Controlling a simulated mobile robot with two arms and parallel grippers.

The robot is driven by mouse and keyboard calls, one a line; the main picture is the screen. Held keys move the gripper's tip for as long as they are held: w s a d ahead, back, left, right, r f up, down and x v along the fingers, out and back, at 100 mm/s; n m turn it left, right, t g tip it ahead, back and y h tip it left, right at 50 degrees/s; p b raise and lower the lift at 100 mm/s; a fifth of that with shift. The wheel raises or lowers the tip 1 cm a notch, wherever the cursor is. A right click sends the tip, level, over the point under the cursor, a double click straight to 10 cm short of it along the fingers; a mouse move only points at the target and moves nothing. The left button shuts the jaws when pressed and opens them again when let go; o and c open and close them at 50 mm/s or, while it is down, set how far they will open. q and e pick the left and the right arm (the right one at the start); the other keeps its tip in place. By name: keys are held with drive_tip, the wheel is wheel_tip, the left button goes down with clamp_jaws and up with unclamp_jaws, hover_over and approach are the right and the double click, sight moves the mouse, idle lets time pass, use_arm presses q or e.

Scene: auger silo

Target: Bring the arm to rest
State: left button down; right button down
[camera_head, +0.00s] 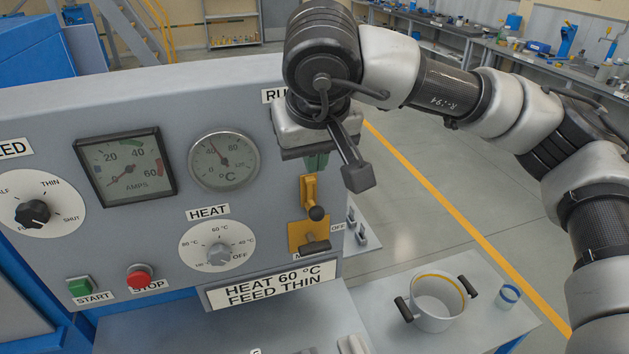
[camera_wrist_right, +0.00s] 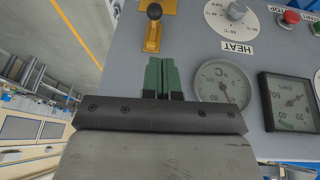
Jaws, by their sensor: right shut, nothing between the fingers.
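My right arm comes in from the right in the head view and reaches across to the grey control panel (camera_head: 120,242). My right gripper (camera_head: 318,162) is in front of the panel's upper right part, just above a yellow lever plate with a dark knob (camera_head: 316,213). Its green fingers show in the wrist view (camera_wrist_right: 162,78), shut together with nothing between them. The same lever shows in the wrist view (camera_wrist_right: 154,12), ahead of the fingertips and apart from them. The label at the panel's top right is partly hidden by the gripper. My left gripper is not in view.
The panel has a HEAT dial (camera_head: 219,245), a feed dial (camera_head: 33,213), an amps meter (camera_head: 126,167), a temperature gauge (camera_head: 224,161), a green button (camera_head: 80,287) and a red button (camera_head: 139,276). A pot (camera_head: 437,305) and a cup (camera_head: 508,296) stand on a side table at lower right.

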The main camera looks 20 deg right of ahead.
drive_tip(key=shift+s+d+r, duration=0.2)
drive_tip(key=shift+s+r, duration=0.05)
drive_tip(key=shift+r, duration=0.15)
